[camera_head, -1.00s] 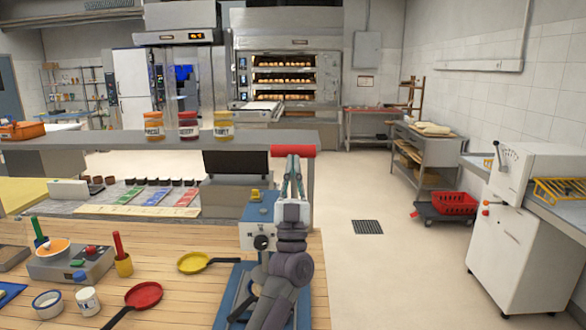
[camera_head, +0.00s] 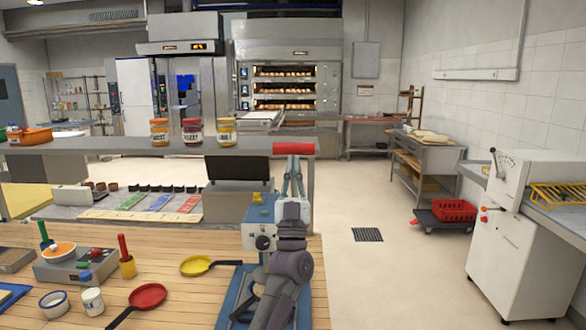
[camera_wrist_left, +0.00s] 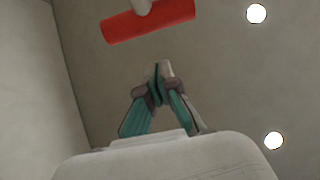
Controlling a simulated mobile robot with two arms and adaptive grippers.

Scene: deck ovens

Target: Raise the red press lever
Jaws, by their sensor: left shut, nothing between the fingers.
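The red press lever handle (camera_head: 294,149) is a horizontal red cylinder above the blue and grey press (camera_head: 262,220), at the right end of the shelf. In the left wrist view the red handle (camera_wrist_left: 150,20) spans the top on a pale stem. My left gripper (camera_head: 293,160) points upward, just below the handle in the head view. Its fingers (camera_wrist_left: 158,72) are shut with nothing between them, and a gap shows between the tips and the handle. My arm hides part of the press and the lever's arm. My right gripper is not in view.
The grey shelf (camera_head: 100,145) carries several jars and runs close to the handle. A white machine (camera_head: 510,235) stands at right.

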